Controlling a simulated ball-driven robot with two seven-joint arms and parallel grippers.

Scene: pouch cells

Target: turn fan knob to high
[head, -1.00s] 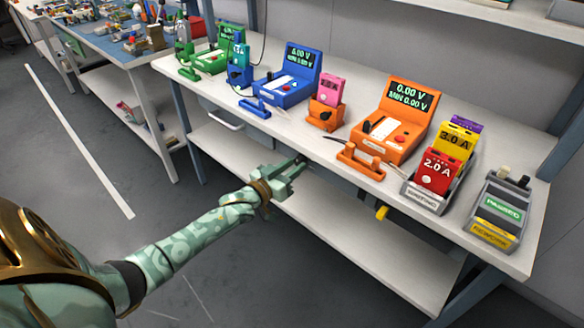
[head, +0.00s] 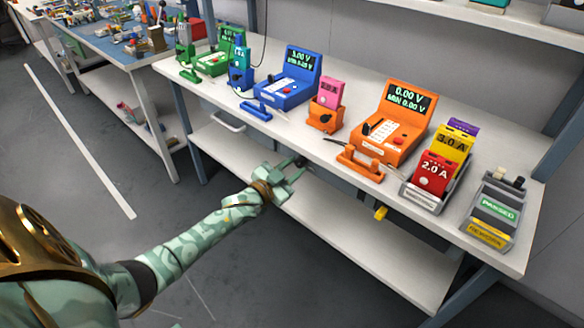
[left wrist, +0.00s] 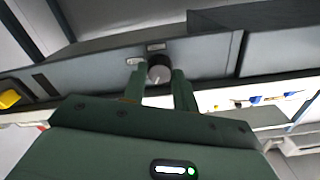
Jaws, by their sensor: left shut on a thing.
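The fan knob (left wrist: 159,70) is a dark round knob with a pale face on the grey panel under the bench top, seen in the left wrist view. My left gripper (left wrist: 158,84) has its two green fingers on either side of the knob and is shut on it. In the head view my left gripper (head: 298,168) reaches the front edge of the bench, and the knob is too small and hidden to make out there. Small labels (left wrist: 156,47) sit above and beside the knob, too small to read. My right gripper is not in view.
The white bench top (head: 215,100) carries a blue tester (head: 287,88), an orange tester (head: 385,135), and a tray (head: 425,200) of coloured cells. A yellow part (head: 381,213) hangs below the bench edge. A lower shelf (head: 350,240) is below.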

